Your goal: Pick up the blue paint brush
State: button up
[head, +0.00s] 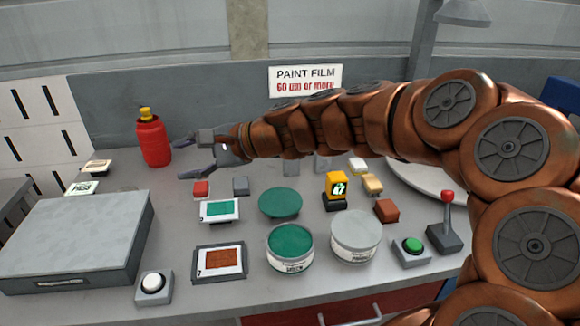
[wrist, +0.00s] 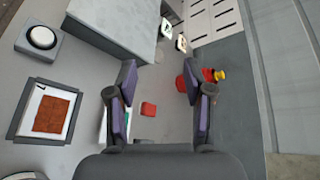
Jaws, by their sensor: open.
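I cannot make out a blue paint brush in either view. My gripper (head: 181,158) is open and empty above the back left of the worktop, just right of a red bottle (head: 154,142) with a yellow cap. In the wrist view, the two fingers of my gripper (wrist: 157,78) are spread apart with bare worktop between them. A small red block (wrist: 148,109) lies below them. The red bottle is partly hidden behind the right finger there, its yellow cap (wrist: 220,75) showing.
A grey box (head: 75,235) stands at the left. A white button (head: 153,284), an open green paint can (head: 290,247), a closed can (head: 356,236), a green button (head: 412,245) and a red-knobbed lever (head: 446,225) crowd the front. My arm covers the back right.

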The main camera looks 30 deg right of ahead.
jog(key=w+d+f+m+t+h+b, duration=0.1)
jog(key=w+d+m+t+h+b, duration=0.15)
jog(key=d+m, duration=0.65)
jog(key=w+d+f+m+t+h+b, duration=0.1)
jog(key=w+d+m+t+h, duration=0.25)
jog(key=d, duration=0.95)
jog(key=w+d+f+m+t+h+b, duration=0.25)
jog(key=d+m, duration=0.45)
jog(key=d, duration=0.5)
notch_tip(320, 180, down, 7)
jog(key=w, duration=0.1)
jog(key=shift+m+h, duration=0.25)
jog(key=shift+w+a+f+b, duration=0.1)
jog(key=shift+w+b, duration=0.2)
jog(key=shift+w, duration=3)
jog(key=shift+c, duration=0.2)
grip_shut()
